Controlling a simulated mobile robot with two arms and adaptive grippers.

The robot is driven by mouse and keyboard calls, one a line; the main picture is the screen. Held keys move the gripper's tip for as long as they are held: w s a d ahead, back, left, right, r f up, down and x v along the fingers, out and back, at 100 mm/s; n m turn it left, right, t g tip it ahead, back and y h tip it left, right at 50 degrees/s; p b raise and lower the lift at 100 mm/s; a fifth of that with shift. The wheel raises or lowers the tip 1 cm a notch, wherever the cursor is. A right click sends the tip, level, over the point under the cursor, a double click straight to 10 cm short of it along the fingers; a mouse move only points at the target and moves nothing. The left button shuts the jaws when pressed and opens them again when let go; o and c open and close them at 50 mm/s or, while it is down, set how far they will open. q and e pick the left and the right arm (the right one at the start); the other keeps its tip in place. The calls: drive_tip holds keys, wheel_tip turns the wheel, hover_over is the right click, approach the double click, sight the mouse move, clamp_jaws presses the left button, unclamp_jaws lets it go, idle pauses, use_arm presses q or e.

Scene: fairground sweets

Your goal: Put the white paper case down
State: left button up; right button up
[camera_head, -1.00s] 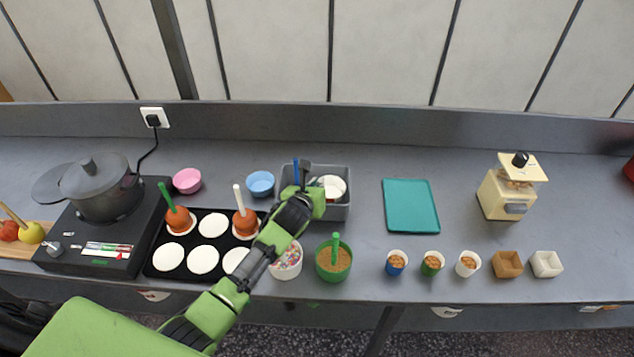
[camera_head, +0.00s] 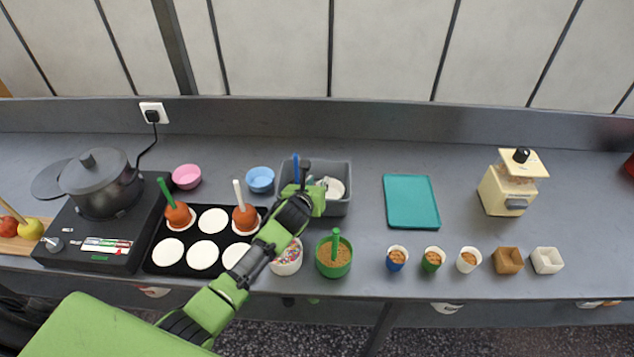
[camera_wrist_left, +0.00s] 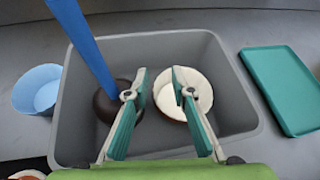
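A round, shallow white paper case (camera_wrist_left: 187,92) lies inside the grey bin (camera_wrist_left: 235,115), to the right of a dark round thing on a blue stick (camera_wrist_left: 82,38). In the head view the white case (camera_head: 336,188) shows at the right of the bin (camera_head: 340,209), partly hidden by my gripper. My left gripper (camera_wrist_left: 157,78) is over the bin with its two fingers apart and an empty gap between them. The right finger overlaps the case; I cannot tell if it touches. My right gripper is not in view.
A black tray (camera_head: 226,243) with white rounds and two apples on sticks stands left of the bin. A green tub (camera_head: 334,268) and a tub of sprinkles (camera_head: 287,262) stand in front. A teal tray (camera_head: 411,201) lies to the right, bare.

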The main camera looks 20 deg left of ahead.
use_arm(q)
drive_tip(key=shift+r, duration=0.1)
drive_tip(key=shift+r, duration=0.35)
drive_tip(key=shift+s+r+p, duration=0.15)
drive_tip(key=shift+r+p, duration=0.1)
drive_tip(key=shift+p, duration=0.05)
drive_tip(key=v, duration=1.1)
drive_tip(key=shift+s+r+b, duration=0.2)
drive_tip(key=shift+s+b, duration=0.1)
drive_tip(key=shift+b, duration=0.1)
drive_tip(key=shift+d, duration=0.1)
